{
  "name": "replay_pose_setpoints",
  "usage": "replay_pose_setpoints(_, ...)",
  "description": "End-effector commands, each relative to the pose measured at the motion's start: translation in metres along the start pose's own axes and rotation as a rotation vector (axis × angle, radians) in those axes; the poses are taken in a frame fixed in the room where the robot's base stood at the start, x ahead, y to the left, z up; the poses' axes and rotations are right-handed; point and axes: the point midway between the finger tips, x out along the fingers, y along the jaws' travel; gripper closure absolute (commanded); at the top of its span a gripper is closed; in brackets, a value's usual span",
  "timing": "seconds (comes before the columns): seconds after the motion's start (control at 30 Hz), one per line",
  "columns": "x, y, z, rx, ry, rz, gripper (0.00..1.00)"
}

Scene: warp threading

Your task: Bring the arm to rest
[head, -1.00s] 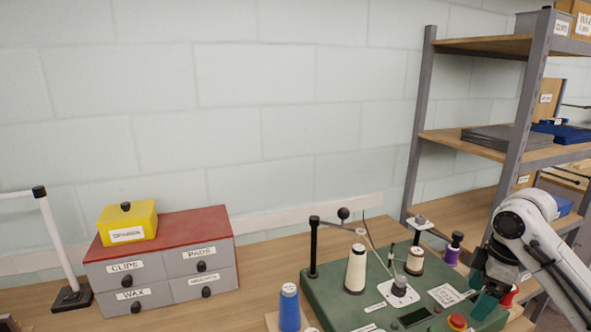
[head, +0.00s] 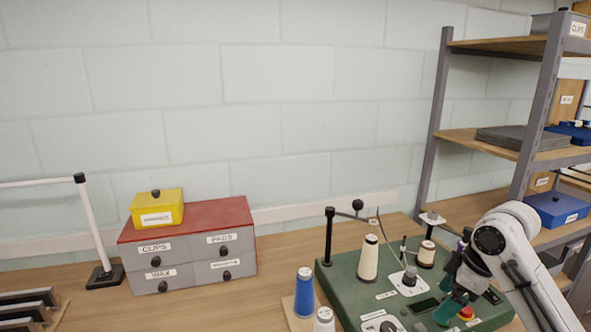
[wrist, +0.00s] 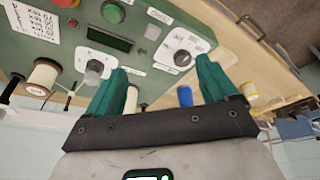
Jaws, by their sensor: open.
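My gripper (head: 451,305) is at the right of the head view, above the right part of the green winding machine (head: 345,293). Its two teal fingers stand apart with nothing between them; they also show in the wrist view (wrist: 162,90). My white arm comes in from the lower right. The machine's panel with its knobs and small display lies beyond the fingertips in the wrist view. I cannot tell the exact gap between the fingers and the machine.
Cream spools (head: 368,258) and a black post (head: 328,237) stand on the machine. A blue spool (head: 304,293) stands left of it. A grey drawer box (head: 188,262) bears a yellow box (head: 157,208). A shelf rack (head: 437,120) rises behind my arm. The bench between the drawer box and spools is clear.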

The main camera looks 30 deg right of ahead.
Motion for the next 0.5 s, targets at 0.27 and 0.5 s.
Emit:
replay_pose_setpoints(0.27, 0.048, -0.061, -0.077, 0.060, 0.151, -0.037, 0.14)
replay_pose_setpoints(0.5, 0.108, -0.152, -0.109, 0.216, 0.215, -0.108, 0.14)
